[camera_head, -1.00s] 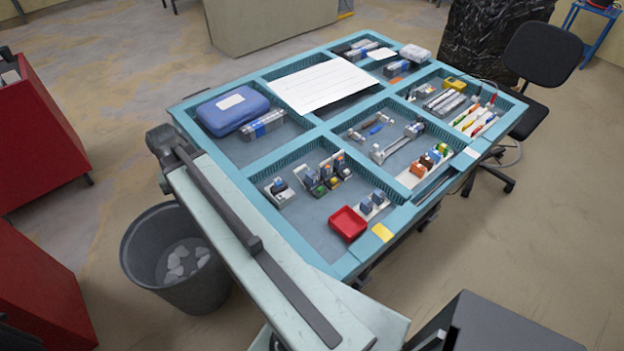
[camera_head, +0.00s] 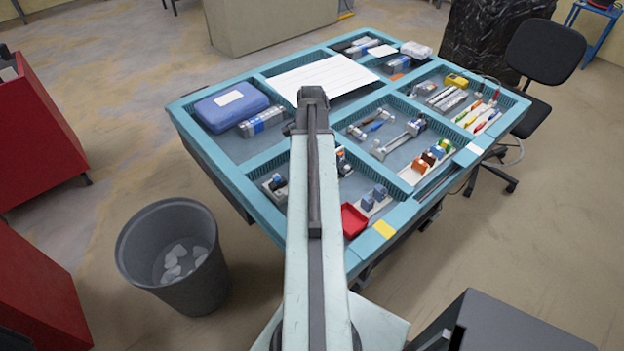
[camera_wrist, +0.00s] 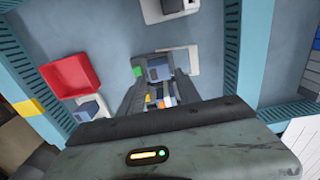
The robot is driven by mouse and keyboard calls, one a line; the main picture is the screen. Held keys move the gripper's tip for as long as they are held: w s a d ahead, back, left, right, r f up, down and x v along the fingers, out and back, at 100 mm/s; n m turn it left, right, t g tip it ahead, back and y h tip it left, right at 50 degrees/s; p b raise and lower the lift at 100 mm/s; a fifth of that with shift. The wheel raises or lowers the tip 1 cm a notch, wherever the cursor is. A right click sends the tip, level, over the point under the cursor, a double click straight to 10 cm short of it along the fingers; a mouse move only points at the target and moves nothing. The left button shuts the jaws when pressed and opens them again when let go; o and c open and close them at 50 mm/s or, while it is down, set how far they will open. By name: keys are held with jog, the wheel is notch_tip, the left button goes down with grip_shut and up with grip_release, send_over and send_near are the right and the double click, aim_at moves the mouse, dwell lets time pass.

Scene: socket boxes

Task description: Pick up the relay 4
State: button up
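Several blue-grey relay blocks stand in the front compartment of the teal table; I cannot tell which one is relay 4. Two relay blocks (camera_head: 374,198) sit on a white base beside the red tray (camera_head: 354,221). My arm hides much of the other relay group in the head view. In the wrist view, a blue-grey block (camera_wrist: 159,69) shows just beyond my gripper (camera_wrist: 158,92), with small coloured parts visible between the dark fingers. The fingers look apart, with nothing clearly held. Another relay block (camera_wrist: 88,110) is left of the gripper, near the red tray (camera_wrist: 70,75).
Teal divider walls (camera_wrist: 232,50) bound the compartment. A blue case (camera_head: 231,108) and a white sheet (camera_head: 320,83) lie in the back compartments. A grey bin (camera_head: 172,256) stands on the floor at left, and a black chair (camera_head: 541,55) is at right.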

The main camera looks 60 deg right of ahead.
notch_tip(320, 180, down, 5)
jog(key=b, duration=0.5)
jog(key=shift+a+f, duration=0.1)
jog(key=shift+f, duration=0.1)
jog(key=shift+r, duration=0.2)
grip_shut()
